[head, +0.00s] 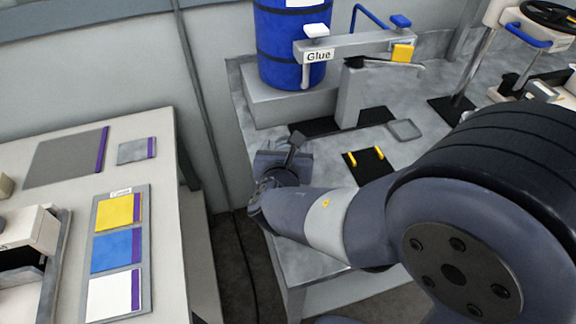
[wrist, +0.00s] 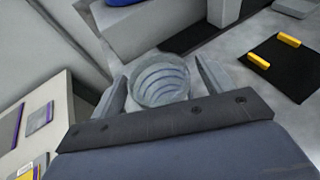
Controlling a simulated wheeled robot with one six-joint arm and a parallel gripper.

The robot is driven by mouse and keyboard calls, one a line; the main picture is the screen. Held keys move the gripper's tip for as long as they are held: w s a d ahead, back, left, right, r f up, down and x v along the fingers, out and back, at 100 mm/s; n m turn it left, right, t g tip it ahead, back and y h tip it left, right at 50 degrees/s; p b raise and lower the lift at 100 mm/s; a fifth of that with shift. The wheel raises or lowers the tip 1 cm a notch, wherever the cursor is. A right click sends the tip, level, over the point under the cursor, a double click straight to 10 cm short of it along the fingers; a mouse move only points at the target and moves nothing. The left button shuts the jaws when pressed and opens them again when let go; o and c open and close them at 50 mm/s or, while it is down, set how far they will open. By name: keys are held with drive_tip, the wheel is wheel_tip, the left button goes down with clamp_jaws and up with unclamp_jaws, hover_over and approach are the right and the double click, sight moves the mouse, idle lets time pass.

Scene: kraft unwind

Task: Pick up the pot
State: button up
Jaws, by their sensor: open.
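The pot (wrist: 163,82) is a round grey vessel with ringed ridges inside, seen from above in the wrist view. It sits between the two fingers of my gripper (wrist: 164,78), which stand apart on its left and right. Its near side is hidden by the dark gripper body, and I cannot tell whether either finger touches it. In the head view my gripper (head: 284,158) is over the left part of the grey bench, and I cannot make out the pot there.
A blue drum (head: 288,50) and a Glue stand (head: 350,85) rise behind my gripper. A black pad with yellow blocks (head: 367,165) and a small grey tray (head: 405,129) lie to the right. A table with coloured cards (head: 118,213) stands left, across a gap.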

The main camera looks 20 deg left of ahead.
drive_tip(key=shift+c, duration=0.3)
drive_tip(key=c, duration=1.3)
